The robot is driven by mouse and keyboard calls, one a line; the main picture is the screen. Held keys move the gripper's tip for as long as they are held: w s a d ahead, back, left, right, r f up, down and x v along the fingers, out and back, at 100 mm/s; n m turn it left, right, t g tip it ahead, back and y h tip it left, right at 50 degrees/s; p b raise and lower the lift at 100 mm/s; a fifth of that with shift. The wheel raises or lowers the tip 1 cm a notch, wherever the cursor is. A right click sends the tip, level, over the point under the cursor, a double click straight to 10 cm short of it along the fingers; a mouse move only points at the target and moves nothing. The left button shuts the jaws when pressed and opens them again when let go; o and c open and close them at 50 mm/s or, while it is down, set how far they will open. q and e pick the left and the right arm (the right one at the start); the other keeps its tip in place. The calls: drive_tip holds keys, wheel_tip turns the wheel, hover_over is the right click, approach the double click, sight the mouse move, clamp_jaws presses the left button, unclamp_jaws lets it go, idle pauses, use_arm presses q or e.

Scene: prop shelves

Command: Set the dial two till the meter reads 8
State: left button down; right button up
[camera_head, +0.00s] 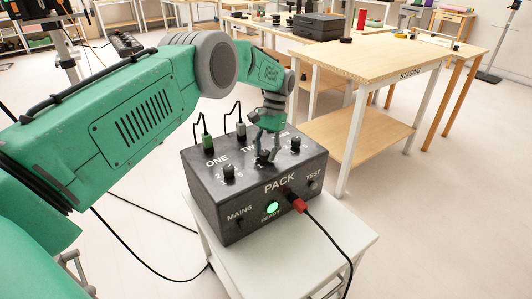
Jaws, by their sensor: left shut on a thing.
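A black box marked PACK (232,217) stands on a small white table. Dial ONE (228,171) is at its left and another dial (296,144) is at its right. Dial two is at the middle of the top, mostly hidden by my left gripper (264,158). The left gripper points down with its fingers shut on this dial. The word TWO is partly covered by the gripper. I see no meter reading. My right gripper is not in view.
Two cabled plugs stand at the back of the top. The white table (340,238) has bare room at right. A wooden bench (375,68) stands behind.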

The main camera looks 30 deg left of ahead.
sight(265, 151)
use_arm(q)
drive_tip(key=shift+s+f, duration=0.1)
drive_tip(key=c, duration=1.2)
unclamp_jaws()
drive_tip(key=shift+a, duration=0.1)
wheel_tip(265, 151, up, 10)
drive_tip(key=shift+f, duration=0.1)
